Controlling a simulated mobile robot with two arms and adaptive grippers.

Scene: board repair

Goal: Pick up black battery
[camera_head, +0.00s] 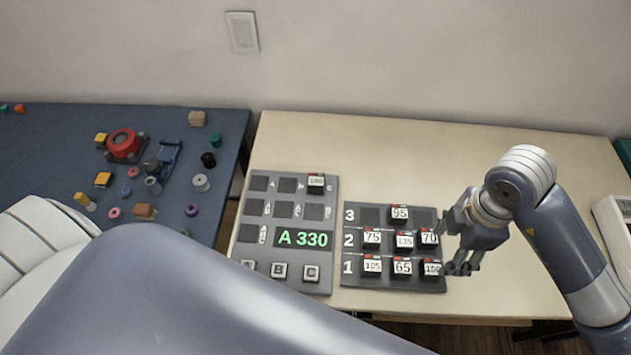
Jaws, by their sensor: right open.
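Several black batteries with white number labels and red marks sit in a grey rack (393,284) with rows marked 1, 2 and 3. Row 3 shows the 95 battery (399,215). Row 2 holds the 75 (371,239), the 135 (404,241) and the 70 (429,239). Row 1 holds the 105 (371,267), the 65 (402,268) and the 100 (431,269). A 180 battery (316,183) sits in the top right slot of the board. My right gripper (451,244) is open at the rack's right edge, close to the 70 and 100. My left gripper is not visible.
The grey board (245,233) shows a green "A 330" display (303,238) and buttons below it. A blue table (60,150) at the left carries many small coloured parts. The pale table (400,150) is clear behind the rack. A white device (615,225) stands at the right edge.

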